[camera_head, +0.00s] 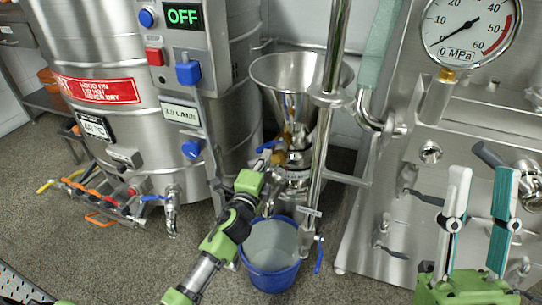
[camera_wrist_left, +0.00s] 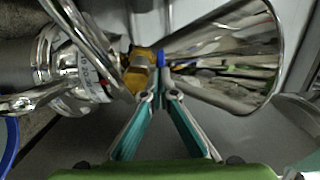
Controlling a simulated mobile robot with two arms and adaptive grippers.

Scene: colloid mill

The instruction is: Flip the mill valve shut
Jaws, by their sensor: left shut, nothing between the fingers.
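The colloid mill has a shiny steel funnel (camera_head: 300,78) above a steel body (camera_head: 295,178). Between them a brass valve (camera_head: 280,158) shows with a small blue handle (camera_head: 268,146). In the left wrist view the brass valve (camera_wrist_left: 138,72) and the blue handle end (camera_wrist_left: 161,58) lie just beyond my fingertips. My left gripper (camera_head: 266,164) is at the valve, partly hidden in the head view. Its teal fingers (camera_wrist_left: 160,92) meet at the tips, with nothing between them; contact with the handle cannot be told. My right gripper (camera_head: 483,176) is open and empty at the lower right.
A blue bucket (camera_head: 270,257) stands below the mill. A vertical steel pipe (camera_head: 325,140) rises just right of the funnel. A large steel tank (camera_head: 120,110) with a control box (camera_head: 184,50) is at the left. A steel panel with a pressure gauge (camera_head: 470,32) is at the right.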

